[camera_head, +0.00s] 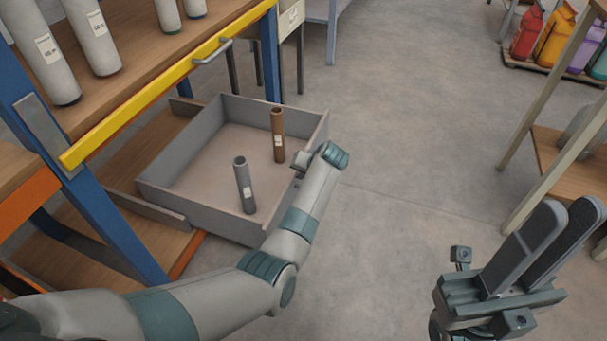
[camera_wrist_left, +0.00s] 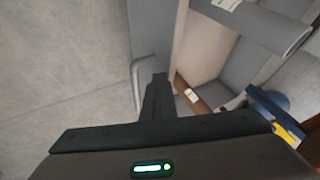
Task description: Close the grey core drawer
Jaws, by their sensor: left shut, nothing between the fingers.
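The grey core drawer (camera_head: 178,172) is pulled out from the lower shelf, below the yellow beam. A grey tube (camera_head: 244,186) and a brown tube (camera_head: 278,135) stand upright in it. My left arm reaches across the drawer's front; my left gripper (camera_head: 300,163) is at the front wall, mostly hidden by my wrist. In the left wrist view its shut fingers (camera_wrist_left: 156,97) are beside the drawer's handle (camera_wrist_left: 137,82), with nothing between them; contact is unclear. My right gripper (camera_head: 567,212) is raised at the lower right, empty, its fingers close together.
A yellow beam (camera_head: 165,87) with a grey handle crosses above the drawer, with grey cylinders (camera_head: 50,62) on the shelf behind. A blue post (camera_head: 100,210) stands left of it. A wooden-shelved rack (camera_head: 567,180) is at right. The floor between is clear.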

